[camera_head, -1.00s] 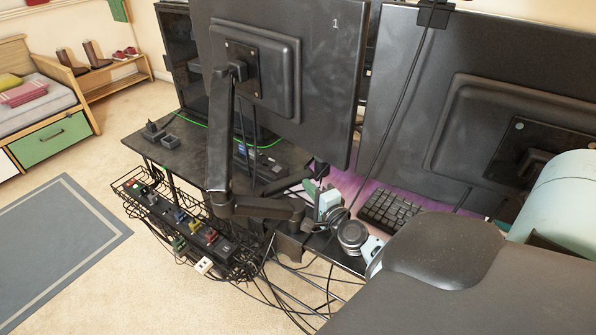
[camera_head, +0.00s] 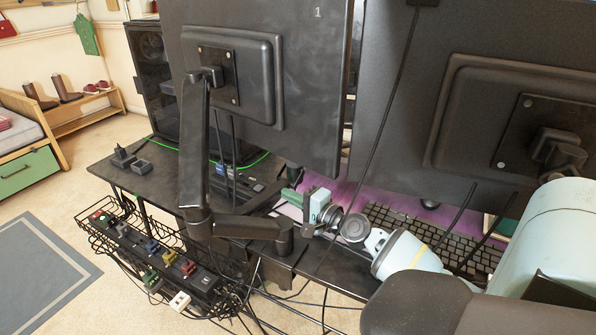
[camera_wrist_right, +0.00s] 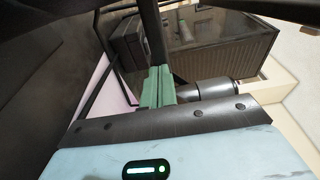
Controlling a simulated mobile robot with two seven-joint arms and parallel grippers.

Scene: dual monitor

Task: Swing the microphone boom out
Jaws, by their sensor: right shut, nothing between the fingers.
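My right gripper (camera_head: 290,198) reaches in from the right, low over the desk behind the left monitor's lower edge. Its green fingers are shut and empty; they also show in the wrist view (camera_wrist_right: 157,86). There, a dark upright bar (camera_wrist_right: 155,35) rises just beyond the fingertips; I cannot tell whether they touch. A dark cylinder (camera_wrist_right: 212,90), possibly the microphone, lies just right of the fingers. I cannot tell for sure which part is the boom. In the head view the monitors hide much of the desk there. My left gripper is not in view.
The left monitor (camera_head: 265,80) hangs on a black jointed arm (camera_head: 194,145) close to my right gripper. The right monitor (camera_head: 490,100) stands above the keyboard (camera_head: 480,250). A wire cable tray (camera_head: 150,255) hangs at the desk edge, with loose cables around it.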

